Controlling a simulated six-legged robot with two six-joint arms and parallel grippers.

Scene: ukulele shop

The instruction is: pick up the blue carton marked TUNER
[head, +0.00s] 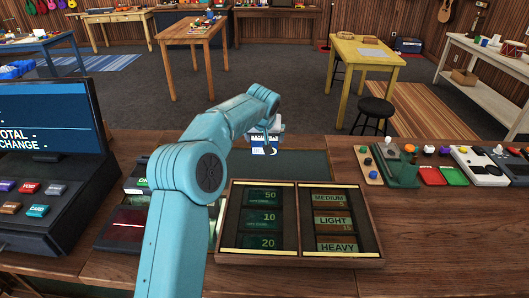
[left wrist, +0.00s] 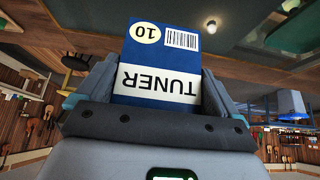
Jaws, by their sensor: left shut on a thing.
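The blue carton marked TUNER (left wrist: 160,55) fills the upper middle of the left wrist view. It has a white label band, a round "10" sticker and a barcode, and its lettering appears upside down. My left gripper (left wrist: 150,95) is shut on it, with one finger on each side. In the head view my left gripper (head: 268,130) is beyond the bend of my arm, at the far side of the counter. A small blue and white carton (head: 259,150) shows just below it, partly hidden by the gripper. I cannot tell if its base touches the counter. My right gripper is not in view.
A wooden tray (head: 300,261) of labelled packs lies in front of a dark green mat (head: 310,165). A till (head: 50,150) stands at the left. Pedals and small items (head: 430,177) line the far right counter. The front right counter is clear.

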